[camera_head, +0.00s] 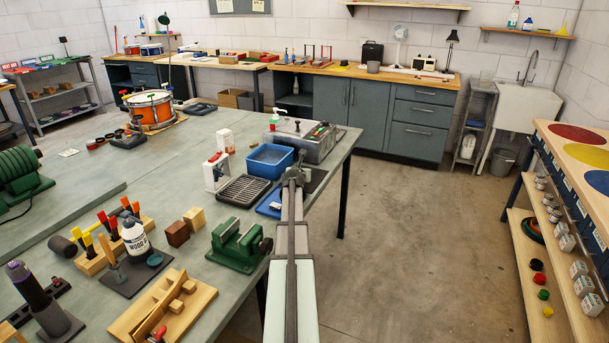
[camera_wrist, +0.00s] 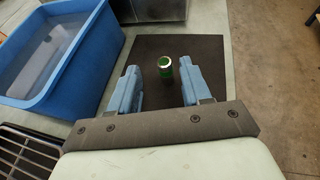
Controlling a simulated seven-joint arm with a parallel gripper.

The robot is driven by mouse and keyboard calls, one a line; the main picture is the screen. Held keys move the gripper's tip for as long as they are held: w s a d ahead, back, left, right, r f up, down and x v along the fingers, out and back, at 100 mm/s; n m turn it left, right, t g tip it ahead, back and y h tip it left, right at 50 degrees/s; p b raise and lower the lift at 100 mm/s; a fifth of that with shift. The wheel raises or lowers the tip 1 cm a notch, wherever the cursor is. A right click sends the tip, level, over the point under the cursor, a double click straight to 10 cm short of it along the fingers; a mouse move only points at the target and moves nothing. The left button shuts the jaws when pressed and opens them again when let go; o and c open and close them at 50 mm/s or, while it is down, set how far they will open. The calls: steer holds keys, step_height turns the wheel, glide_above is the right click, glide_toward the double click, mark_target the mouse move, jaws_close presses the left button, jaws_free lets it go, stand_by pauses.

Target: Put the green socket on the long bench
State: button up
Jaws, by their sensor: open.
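The green socket (camera_wrist: 165,70), a small cylinder with a bright metal rim, stands on a dark mat (camera_wrist: 210,52) in the wrist view. My gripper (camera_wrist: 160,68) is open, with one blue finger on each side of the socket and gaps between them. In the head view my gripper (camera_head: 296,172) is over the right edge of the grey-green bench (camera_head: 205,140); the socket cannot be made out there. A long wood-topped bench (camera_head: 350,71) with grey cabinets runs along the back wall. The frames do not label which bench is the long one.
A blue bin (camera_head: 269,160) and a black rack (camera_head: 244,190) lie left of my gripper. A grey metal box (camera_head: 303,140) stands just behind. A green vise (camera_head: 237,246) is nearer. Open floor (camera_head: 420,230) lies to the right.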

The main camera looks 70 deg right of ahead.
steer(key=shift+s+x, duration=0.1)
steer(key=shift+x, duration=1.2)
steer(key=shift+s+x, duration=0.15)
steer(key=shift+x, duration=1.1)
steer(key=shift+d+r, duration=0.1)
steer(key=shift+c, duration=0.2)
jaws_close()
